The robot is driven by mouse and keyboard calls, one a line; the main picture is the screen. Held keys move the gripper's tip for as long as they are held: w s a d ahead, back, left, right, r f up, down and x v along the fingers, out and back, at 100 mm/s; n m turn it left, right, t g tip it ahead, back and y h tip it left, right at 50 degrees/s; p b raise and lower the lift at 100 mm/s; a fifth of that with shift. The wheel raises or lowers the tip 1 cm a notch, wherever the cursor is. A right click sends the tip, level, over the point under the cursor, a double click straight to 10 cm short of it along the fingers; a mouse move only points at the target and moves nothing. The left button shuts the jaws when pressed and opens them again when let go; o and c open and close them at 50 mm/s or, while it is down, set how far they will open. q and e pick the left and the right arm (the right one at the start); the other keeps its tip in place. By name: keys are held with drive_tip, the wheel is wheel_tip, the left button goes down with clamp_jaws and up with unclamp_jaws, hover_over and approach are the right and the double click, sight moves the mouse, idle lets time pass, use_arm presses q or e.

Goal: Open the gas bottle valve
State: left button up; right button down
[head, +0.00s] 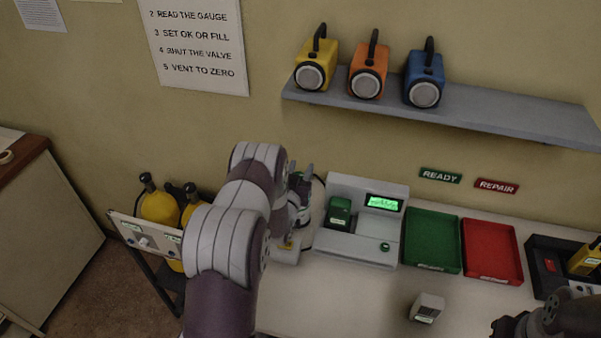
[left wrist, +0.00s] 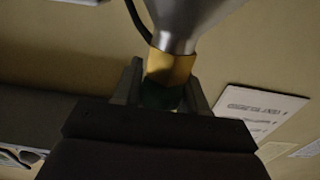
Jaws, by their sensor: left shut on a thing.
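My left gripper (head: 300,182) is raised near the back wall, left of the grey console, and partly hidden by my own arm in the head view. In the left wrist view my left gripper (left wrist: 166,92) is shut on a dark green knob (left wrist: 160,96), one finger on each side. The knob meets a brass hexagonal valve body (left wrist: 169,67), which joins a silver, cone-shaped part (left wrist: 190,22). How far the valve is turned cannot be told. My right gripper is at the lower right of the head view (head: 518,322); its fingers are not clear.
The grey console (head: 347,244) with a lit green display stands right of my left gripper. Green (head: 433,240) and red (head: 492,250) trays lie beyond it. Yellow bottles (head: 158,207) stand at left. A small pale block (head: 427,307) sits on the bench, with clear surface to its left.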

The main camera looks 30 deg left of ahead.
use_arm(q)
drive_tip(key=o, duration=1)
drive_tip(key=shift+c, duration=0.2)
drive_tip(key=shift+s, duration=0.1)
drive_tip(key=b+v, duration=0.4)
drive_tip(key=v, duration=0.8)
drive_tip(key=shift+s+d, duration=0.15)
drive_tip(key=shift+s, duration=0.15)
